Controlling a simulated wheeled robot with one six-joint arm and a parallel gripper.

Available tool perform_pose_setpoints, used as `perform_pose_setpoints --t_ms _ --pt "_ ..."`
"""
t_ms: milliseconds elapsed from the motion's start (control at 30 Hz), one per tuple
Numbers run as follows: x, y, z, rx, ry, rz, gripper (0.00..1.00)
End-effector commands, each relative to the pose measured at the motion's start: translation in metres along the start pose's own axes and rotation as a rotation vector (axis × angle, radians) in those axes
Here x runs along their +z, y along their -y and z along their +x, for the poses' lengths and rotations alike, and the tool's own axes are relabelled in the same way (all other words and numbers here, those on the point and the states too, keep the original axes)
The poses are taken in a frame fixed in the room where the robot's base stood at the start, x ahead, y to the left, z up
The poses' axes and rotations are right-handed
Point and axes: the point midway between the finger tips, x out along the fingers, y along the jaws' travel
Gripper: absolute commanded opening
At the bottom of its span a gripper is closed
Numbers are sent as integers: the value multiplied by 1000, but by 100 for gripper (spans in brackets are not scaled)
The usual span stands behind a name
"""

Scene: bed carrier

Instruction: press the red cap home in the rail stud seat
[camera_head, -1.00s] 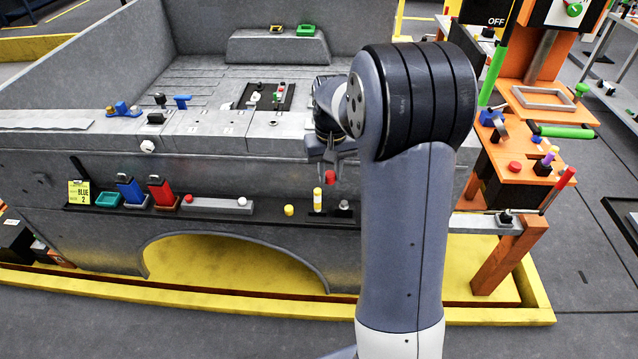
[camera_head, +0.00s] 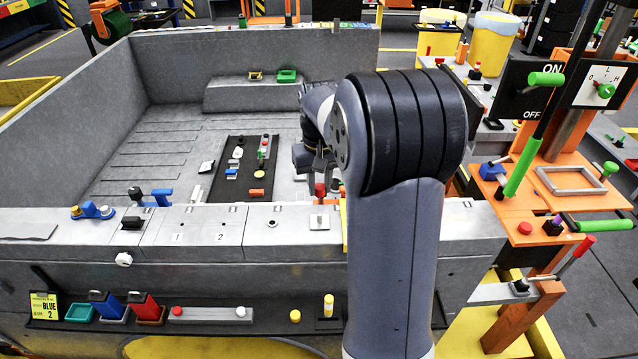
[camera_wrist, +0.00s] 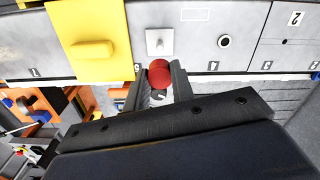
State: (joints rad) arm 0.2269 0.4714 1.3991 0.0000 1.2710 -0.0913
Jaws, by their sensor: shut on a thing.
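My gripper (camera_head: 320,178) is shut on the red cap (camera_head: 320,190) and points down over the top rail of the bed. In the wrist view the cap (camera_wrist: 160,73) sits between the two fingertips (camera_wrist: 158,82). The rail stud seat is a pale square plate (camera_head: 319,222) with a small upright stud. It also shows in the wrist view (camera_wrist: 159,42), close beside the cap in the picture. The cap appears above the stud and apart from it; the exact gap cannot be told.
A yellow block (camera_wrist: 90,38) stands on the rail beside the stud plate; my arm mostly hides it in the head view. A round hole (camera_head: 272,223) lies on the other side. A dark board (camera_head: 240,185) with several small parts lies in the bed.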

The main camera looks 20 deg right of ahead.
Motion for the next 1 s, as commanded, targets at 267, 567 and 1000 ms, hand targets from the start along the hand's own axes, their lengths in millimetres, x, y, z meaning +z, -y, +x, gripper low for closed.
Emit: perform_pose_setpoints --t_ms 267,567,1000 --pt "0 0 1 0 0 4 3" --pt "0 0 17 0 0 4 3" --pt "0 0 55 0 0 4 3"
